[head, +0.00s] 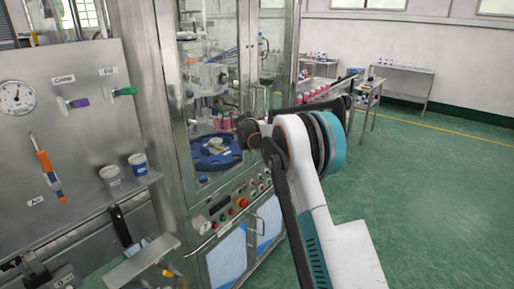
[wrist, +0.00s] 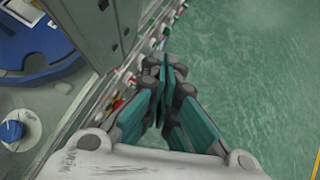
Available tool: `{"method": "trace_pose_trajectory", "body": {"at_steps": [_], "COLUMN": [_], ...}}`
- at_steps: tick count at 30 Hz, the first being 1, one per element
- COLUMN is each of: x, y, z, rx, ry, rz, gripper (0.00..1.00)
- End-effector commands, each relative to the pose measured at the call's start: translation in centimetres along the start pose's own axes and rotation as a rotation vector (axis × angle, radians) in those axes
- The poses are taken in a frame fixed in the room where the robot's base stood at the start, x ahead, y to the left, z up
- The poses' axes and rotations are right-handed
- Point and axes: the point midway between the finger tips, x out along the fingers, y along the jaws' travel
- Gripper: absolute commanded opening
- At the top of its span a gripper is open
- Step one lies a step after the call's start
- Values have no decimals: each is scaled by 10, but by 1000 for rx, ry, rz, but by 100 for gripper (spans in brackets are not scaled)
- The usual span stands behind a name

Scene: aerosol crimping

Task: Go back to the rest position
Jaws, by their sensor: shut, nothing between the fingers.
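My gripper (wrist: 164,72) shows in the wrist view with its teal and grey fingers closed together and nothing between them. It points down over the green floor, beside the machine's front edge. In the head view my white arm reaches up from the bottom right and bends in front of the steel machine cabinet (head: 170,95). The gripper's fingertips are not clear in the head view.
A blue rotary plate (head: 215,152) sits inside the cabinet. Control buttons (head: 240,202) line its front, close to my gripper. A steel panel (head: 70,120) with coloured valve handles stands at left. Tables (head: 405,70) stand at the back. The green floor (head: 440,190) at right is clear.

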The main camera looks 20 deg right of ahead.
Motion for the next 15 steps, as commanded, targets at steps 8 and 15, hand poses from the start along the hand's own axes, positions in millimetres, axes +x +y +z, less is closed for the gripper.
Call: {"method": "trace_pose_trajectory", "body": {"at_steps": [8,15], "x": [-34,-50], "y": [-31,-47], "z": [16,23], "rx": [0,0], "ry": [0,0], "rz": [1,1], "gripper": [0,0]}}
